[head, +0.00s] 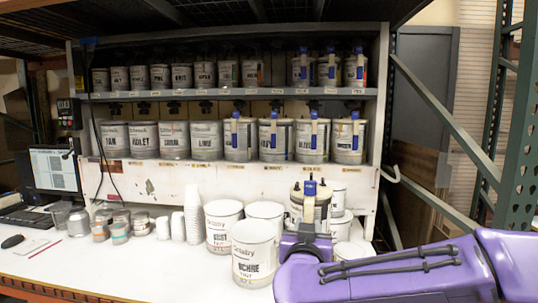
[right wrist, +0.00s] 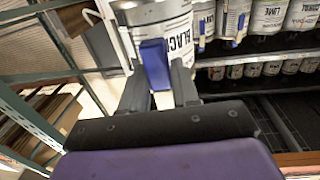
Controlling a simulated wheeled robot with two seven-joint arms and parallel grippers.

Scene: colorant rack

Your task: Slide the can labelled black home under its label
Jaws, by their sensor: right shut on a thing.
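The can labelled black (right wrist: 165,32) is white with a metal rim and bold "BLACK" lettering, seen close up in the right wrist view. In the head view the can (head: 309,205) is in front of the rack, above the white bench. My right gripper (right wrist: 156,78) is shut on the blue handle (right wrist: 154,62) at the can's side. In the head view my right gripper (head: 306,240) is below and in front of the can. Small labels (head: 308,169) run along the rack's shelf edges; their text is too small to read. My left gripper is not in view.
The white rack (head: 165,178) holds two rows of cans, several with blue handles. The upper row has a gap (head: 277,75) right of its middle. Large white cans (head: 254,253), stacked cups (head: 193,215) and small jars crowd the bench. The bench's front left is mostly clear.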

